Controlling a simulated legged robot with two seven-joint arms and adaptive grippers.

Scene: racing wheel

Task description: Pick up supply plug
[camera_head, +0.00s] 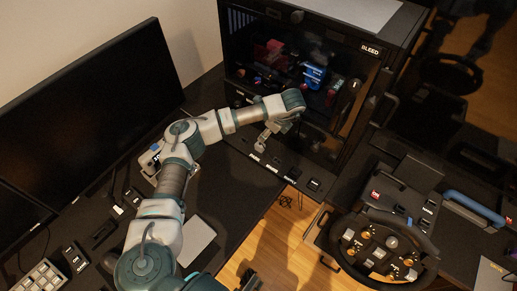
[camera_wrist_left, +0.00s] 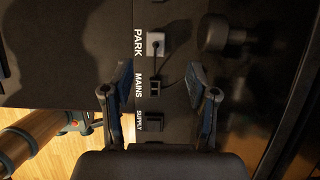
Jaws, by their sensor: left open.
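In the left wrist view, a pale grey plug (camera_wrist_left: 155,44) sits at the PARK label, with a thin dark cable curving from it toward the MAINS spot. A black socket (camera_wrist_left: 154,88) is by the MAINS label and another dark socket (camera_wrist_left: 153,121) is by the SUPPLY label. Which part is the supply plug is not clear. My left gripper (camera_wrist_left: 159,72) is open and empty, its fingers on either side of this row. In the head view, my left gripper (camera_head: 264,138) hangs over the black strip in front of the cabinet. My right gripper is not seen.
A black glass-fronted cabinet (camera_head: 338,58) stands behind the gripper. A dark round knob (camera_wrist_left: 212,33) is near the right finger. Monitors (camera_head: 100,105) stand at left, a steering wheel (camera_head: 385,250) at lower right. Wooden floor shows below the desk edge.

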